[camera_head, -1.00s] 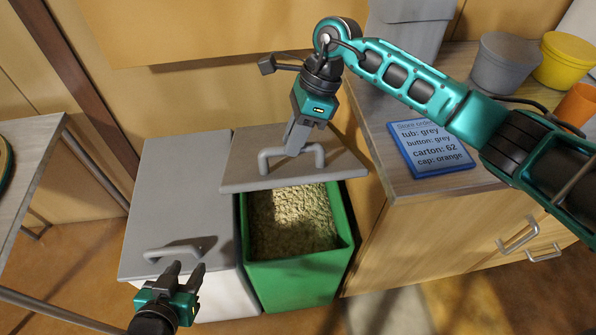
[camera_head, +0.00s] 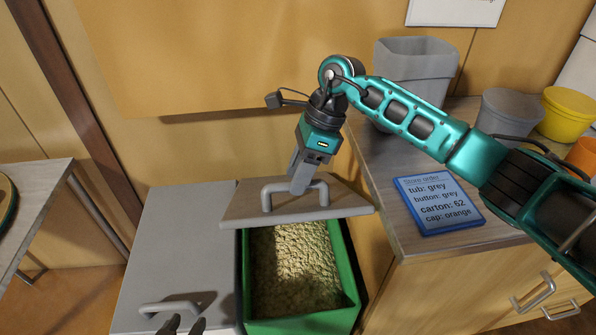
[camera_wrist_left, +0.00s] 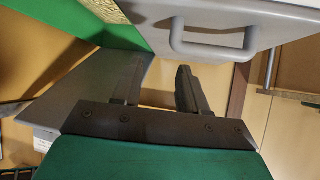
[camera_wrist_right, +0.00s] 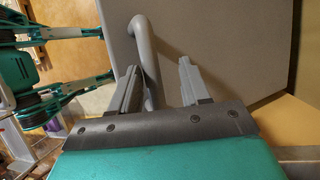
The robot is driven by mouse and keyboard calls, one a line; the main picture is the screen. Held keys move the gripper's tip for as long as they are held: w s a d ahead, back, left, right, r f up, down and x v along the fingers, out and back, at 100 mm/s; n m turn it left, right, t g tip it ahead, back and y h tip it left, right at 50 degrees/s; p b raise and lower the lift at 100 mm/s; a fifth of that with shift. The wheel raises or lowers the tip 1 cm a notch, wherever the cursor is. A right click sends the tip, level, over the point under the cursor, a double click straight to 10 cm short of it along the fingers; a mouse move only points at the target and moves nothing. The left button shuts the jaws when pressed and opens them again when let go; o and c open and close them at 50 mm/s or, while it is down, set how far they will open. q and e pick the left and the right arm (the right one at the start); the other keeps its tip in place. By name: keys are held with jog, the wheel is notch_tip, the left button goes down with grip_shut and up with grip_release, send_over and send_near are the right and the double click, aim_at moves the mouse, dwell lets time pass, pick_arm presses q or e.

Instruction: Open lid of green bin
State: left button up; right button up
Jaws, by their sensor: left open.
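The green bin (camera_head: 345,286) stands with its top open, full of pale granular contents (camera_head: 292,262). Its grey lid (camera_head: 240,211) is raised and tilted up at the back, its handle (camera_head: 296,186) towards me. My right gripper (camera_head: 300,185) is at this handle. In the right wrist view its fingers (camera_wrist_right: 160,82) are spread, and the handle (camera_wrist_right: 147,55) passes between them, close to the left finger. My left gripper (camera_head: 184,326) is low in the head view, only fingertips showing. In the left wrist view its fingers (camera_wrist_left: 158,85) are apart and empty.
A bin with a closed grey lid (camera_head: 185,245) stands to the left, its handle (camera_head: 170,306) near my left gripper. A wooden counter (camera_head: 400,245) on the right bears a blue order sign (camera_head: 438,203), a grey bin (camera_head: 414,62) and tubs. A table (camera_head: 45,175) stands far left.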

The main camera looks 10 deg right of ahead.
jog(key=shift+r, duration=0.15)
jog(key=shift+d+r, duration=0.15)
jog(key=shift+r, duration=0.2)
jog(key=v, duration=1.2)
jog(key=shift+w+f, duration=0.1)
